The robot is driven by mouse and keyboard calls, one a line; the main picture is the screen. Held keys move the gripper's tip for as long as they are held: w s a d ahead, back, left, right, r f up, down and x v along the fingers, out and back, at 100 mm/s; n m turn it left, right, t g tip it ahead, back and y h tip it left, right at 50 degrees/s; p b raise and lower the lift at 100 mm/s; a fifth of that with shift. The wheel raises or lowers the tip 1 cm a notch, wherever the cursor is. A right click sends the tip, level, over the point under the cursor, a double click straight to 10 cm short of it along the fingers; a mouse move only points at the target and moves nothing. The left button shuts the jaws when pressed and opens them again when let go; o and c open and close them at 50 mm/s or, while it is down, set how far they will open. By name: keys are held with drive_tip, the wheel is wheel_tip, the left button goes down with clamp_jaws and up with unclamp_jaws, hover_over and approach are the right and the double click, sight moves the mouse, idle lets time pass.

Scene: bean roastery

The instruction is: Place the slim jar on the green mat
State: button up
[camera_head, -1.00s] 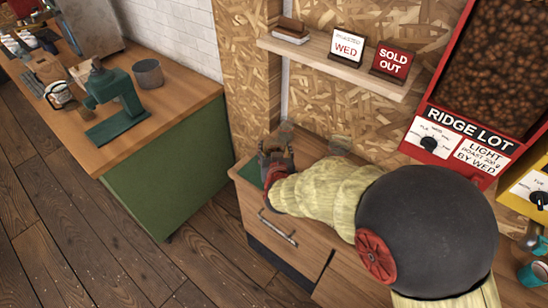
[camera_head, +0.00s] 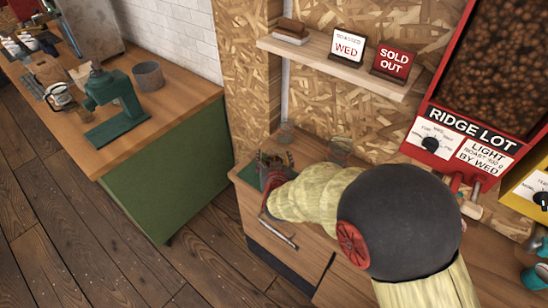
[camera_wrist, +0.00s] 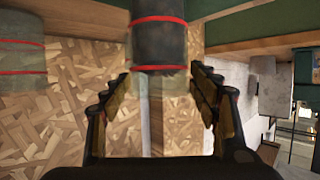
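The slim jar (camera_wrist: 158,35) is clear glass with dark contents and red bands. It appears upside down in the wrist view, ahead of and between the fingers, with gaps on both sides. In the head view a clear glass jar (camera_head: 287,133) shows just beyond my gripper (camera_head: 273,158). My gripper, also in the wrist view (camera_wrist: 160,92), is open and empty. The green mat (camera_head: 246,175) lies at the left end of the counter, partly hidden by my gripper. I cannot tell whether the slim jar touches the mat.
Another banded jar (camera_wrist: 22,62) stands beside the slim jar; a glass jar (camera_head: 340,150) shows right of my gripper. A shelf (camera_head: 330,65) with signs hangs above. A red bean dispenser (camera_head: 470,125) is at right. A separate counter (camera_head: 175,110) holds a green machine (camera_head: 112,103).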

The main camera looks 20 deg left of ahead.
drive_tip(key=shift+o, duration=0.8)
drive_tip(key=shift+r, duration=0.25)
drive_tip(key=p+v, duration=0.2)
drive_tip(key=v, duration=1)
drive_tip(key=shift+f+p, duration=0.15)
drive_tip(key=shift+p, duration=0.15)
